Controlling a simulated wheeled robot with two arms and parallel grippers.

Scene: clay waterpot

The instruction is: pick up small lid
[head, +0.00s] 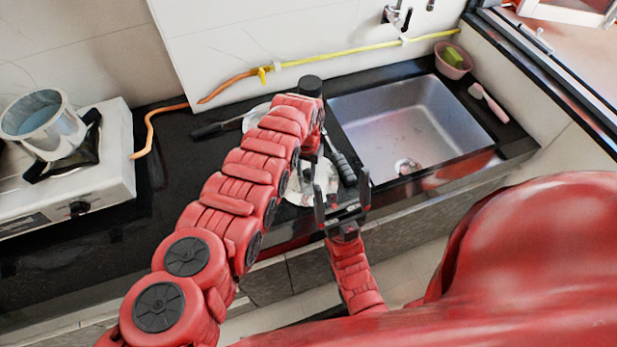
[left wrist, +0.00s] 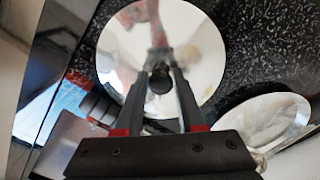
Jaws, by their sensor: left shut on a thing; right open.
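In the left wrist view a round shiny metal lid (left wrist: 185,35) lies below my left gripper (left wrist: 160,84). The gripper's two fingers are shut on its black knob (left wrist: 159,80). In the head view the lid (head: 297,192) shows in part on the dark counter, behind my left gripper (head: 308,174) and arm. I cannot tell whether it touches the counter. My right gripper (head: 341,204) is open and empty near the counter's front edge, close to the lid.
A second round shiny piece (left wrist: 268,122) lies beside the held lid. A black ridged handle (head: 343,168) lies between the lid and the sink (head: 410,120). A steel pot (head: 45,125) stands on the stove (head: 110,160) at left. The counter between stove and arm is mostly clear.

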